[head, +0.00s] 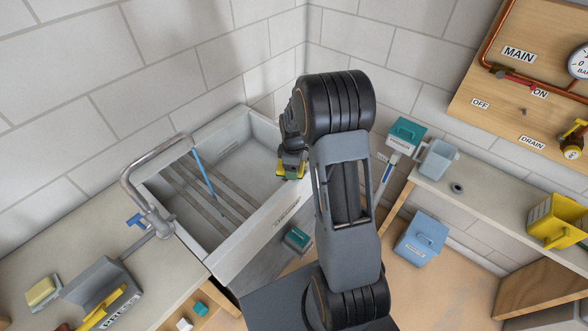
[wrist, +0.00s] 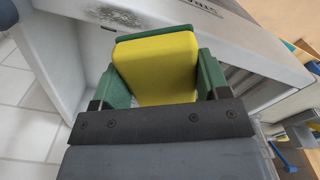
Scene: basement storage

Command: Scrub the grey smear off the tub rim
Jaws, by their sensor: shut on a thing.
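The tub (head: 255,220) is a pale grey sink set in the corner, with its long front rim running up to the right in the head view. My gripper (head: 291,167) is above the far right end of that rim. It is shut on a yellow sponge (wrist: 157,68) with a dark green layer; green pieces flank it in the wrist view. The grey smear (wrist: 113,17) shows as a speckled patch on the pale tub surface (wrist: 150,12), just beyond the sponge in the wrist view. In the head view I cannot make out the smear; my arm may hide it.
A curved tap (head: 150,190) with a blue handle stands left of the tub. Another yellow sponge (head: 42,291) and a grey holder (head: 103,290) are on the left counter.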

